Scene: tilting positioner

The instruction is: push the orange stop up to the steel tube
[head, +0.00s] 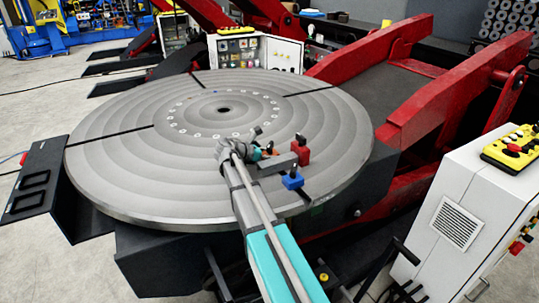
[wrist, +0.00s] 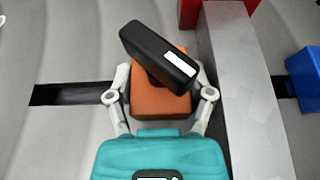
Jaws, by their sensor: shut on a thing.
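The orange stop (wrist: 160,102) is a block with a black lever handle (wrist: 155,52) with a white label on top. My gripper (wrist: 160,85) is shut on it, one finger on each side. The steel tube (wrist: 252,95) is a grey bar just right of the stop in the wrist view. A narrow gap seems to show between them, with my right finger close to the tube. In the head view my gripper (head: 262,149) reaches over the round table to the stop (head: 269,149), mostly hidden by the arm. The tube (head: 278,164) lies beside it.
Red positioner arms (head: 460,90) and a white cabinet (head: 465,215) stand at the right.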

